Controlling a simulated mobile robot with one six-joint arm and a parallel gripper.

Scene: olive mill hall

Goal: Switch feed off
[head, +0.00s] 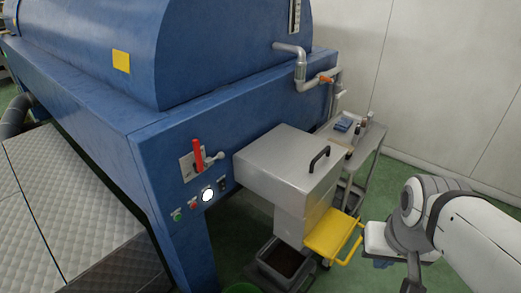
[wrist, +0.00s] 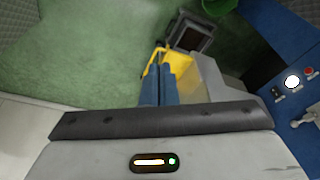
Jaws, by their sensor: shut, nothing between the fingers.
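The control group sits on the front of the blue machine (head: 120,125). It has a red-handled lever (head: 198,156), its handle pointing up, on a pale plate. Below are a green button (head: 177,215), a red button (head: 193,205), a bright white round light or dial (head: 207,195) and a small black switch (head: 223,184). Their labels and the switch position are too small to read. The wrist view shows the white round (wrist: 292,82), red button (wrist: 309,71) and black switch (wrist: 278,93) at its right edge. My gripper (wrist: 158,84) is shut and empty, well apart from them; its fingertips show low in the head view (head: 384,263).
A steel box (head: 275,158) with a black handle juts out between the controls and my arm. A yellow tray (head: 331,234) and a grey bin (head: 284,262) stand below it. A small trolley (head: 367,140) is behind. Green floor at right is partly clear.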

